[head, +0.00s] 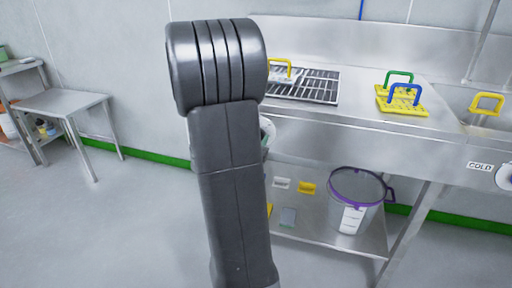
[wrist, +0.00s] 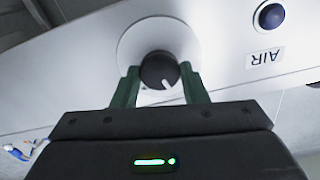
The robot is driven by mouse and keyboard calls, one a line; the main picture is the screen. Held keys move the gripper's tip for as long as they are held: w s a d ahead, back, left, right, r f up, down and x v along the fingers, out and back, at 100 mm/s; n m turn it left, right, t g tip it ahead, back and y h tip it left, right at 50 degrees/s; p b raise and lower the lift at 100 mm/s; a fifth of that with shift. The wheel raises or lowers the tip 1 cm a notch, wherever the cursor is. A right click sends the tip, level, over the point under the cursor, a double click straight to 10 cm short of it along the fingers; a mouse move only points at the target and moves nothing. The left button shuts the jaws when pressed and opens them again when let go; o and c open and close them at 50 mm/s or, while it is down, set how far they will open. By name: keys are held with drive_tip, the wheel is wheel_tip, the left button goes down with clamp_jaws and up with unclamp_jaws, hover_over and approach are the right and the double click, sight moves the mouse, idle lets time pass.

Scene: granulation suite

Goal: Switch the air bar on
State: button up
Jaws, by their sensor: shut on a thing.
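In the wrist view a black round knob (wrist: 159,70) with a white pointer line sits on a pale round plate (wrist: 128,45) on the metal front panel. My gripper (wrist: 160,84) is shut on this knob, with one dark green finger on each side. The pointer line runs toward the lower right in the picture. To the right are a dark blue round button (wrist: 269,15) and a label reading AIR (wrist: 266,58), seen upside down. In the head view my arm hides my gripper and the knob.
The steel sink bench (head: 340,135) stands at the right, with a drain grid (head: 315,86) and yellow, green and blue handled items on top. A purple-rimmed bucket (head: 357,190) stands on its lower shelf. A COLD label (head: 480,167) is at far right. Open floor lies left.

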drive_tip(key=m+b, duration=0.9)
drive_tip(key=m, duration=0.3)
drive_tip(key=shift+b, duration=0.3)
idle(0.4)
drive_tip(key=o, duration=1)
drive_tip(key=shift+c, duration=0.2)
drive_tip(key=p+v, duration=0.3)
drive_tip(key=v, duration=1.1)
drive_tip(key=shift+w, duration=0.1)
